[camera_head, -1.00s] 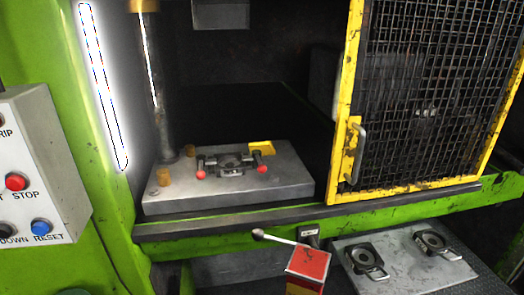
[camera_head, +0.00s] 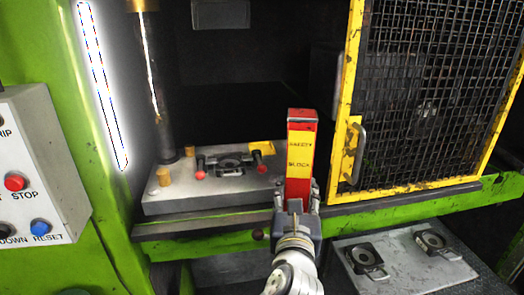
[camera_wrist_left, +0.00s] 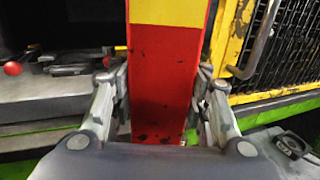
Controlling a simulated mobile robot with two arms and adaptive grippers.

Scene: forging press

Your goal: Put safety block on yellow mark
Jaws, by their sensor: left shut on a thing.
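The safety block (camera_head: 299,185), red with a yellow label, stands upright in my left gripper (camera_head: 297,200), in front of the press bed. The gripper is shut on its lower part; in the left wrist view the fingers of the gripper (camera_wrist_left: 163,105) press both sides of the block (camera_wrist_left: 163,80). The yellow mark (camera_head: 261,147) is a flat patch at the back right of the grey die plate (camera_head: 235,200), partly behind a clamp handle. The block is apart from it, to the right and nearer me. My right gripper is not in view.
A die fixture (camera_head: 232,163) with red-knobbed clamps sits on the plate. The yellow-framed mesh gate (camera_head: 345,130) with a handle stands close right of the block. A control box (camera_head: 35,165) is at left. Two fixtures lie on a lower tray (camera_head: 385,282).

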